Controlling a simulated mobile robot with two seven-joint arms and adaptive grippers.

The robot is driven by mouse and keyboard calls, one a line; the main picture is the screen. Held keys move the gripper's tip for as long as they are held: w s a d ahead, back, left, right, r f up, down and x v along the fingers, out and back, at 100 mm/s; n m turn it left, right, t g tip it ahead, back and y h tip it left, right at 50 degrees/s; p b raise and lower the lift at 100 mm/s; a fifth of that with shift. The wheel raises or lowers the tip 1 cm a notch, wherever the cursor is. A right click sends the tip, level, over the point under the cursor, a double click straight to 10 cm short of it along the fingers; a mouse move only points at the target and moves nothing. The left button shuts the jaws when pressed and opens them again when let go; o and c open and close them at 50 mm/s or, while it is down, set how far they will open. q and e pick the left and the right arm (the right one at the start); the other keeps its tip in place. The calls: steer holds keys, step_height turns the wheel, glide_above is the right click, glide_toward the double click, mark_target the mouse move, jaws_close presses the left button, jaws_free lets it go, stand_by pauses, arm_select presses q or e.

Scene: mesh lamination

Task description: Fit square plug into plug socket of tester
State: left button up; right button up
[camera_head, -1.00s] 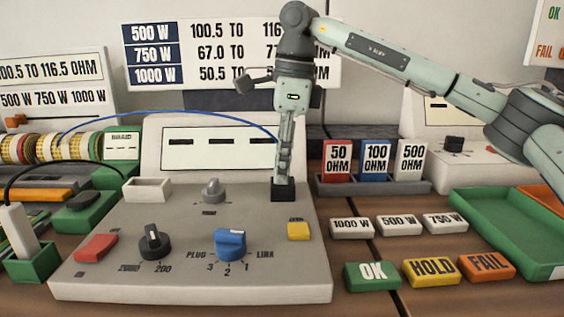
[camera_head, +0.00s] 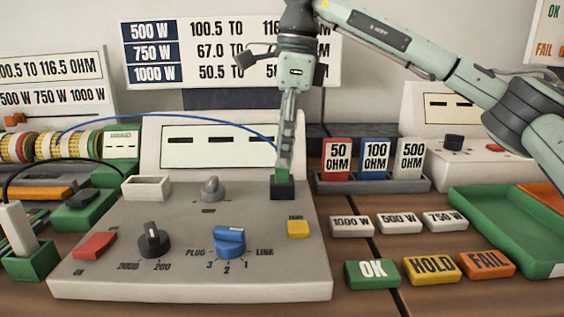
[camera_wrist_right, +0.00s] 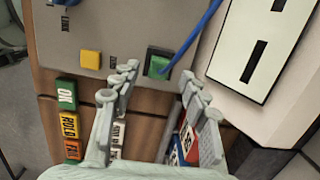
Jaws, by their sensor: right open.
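The square green plug (camera_head: 282,172) sits in the black plug socket (camera_head: 283,190) at the back right of the grey tester (camera_head: 190,275). A blue cable (camera_head: 190,113) runs from it to the left. In the right wrist view the plug's green top (camera_wrist_right: 158,66) shows inside the socket's dark rim; how deep it sits cannot be told. My right gripper (camera_head: 287,150) is just above the plug. In the right wrist view its fingers (camera_wrist_right: 160,80) are spread apart with nothing between them. My left gripper is not in view.
The tester carries a blue knob (camera_head: 230,243), a black knob (camera_head: 153,242), a grey knob (camera_head: 212,189), a red button (camera_head: 95,245) and a yellow button (camera_head: 299,229). Ohm cards (camera_head: 375,162) stand right of the socket. A green tray (camera_head: 515,265) lies at the far right.

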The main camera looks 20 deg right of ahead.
step_height(320, 180, up, 8)
steer(key=shift+s+d, duration=0.15)
steer(key=shift+d, duration=0.3)
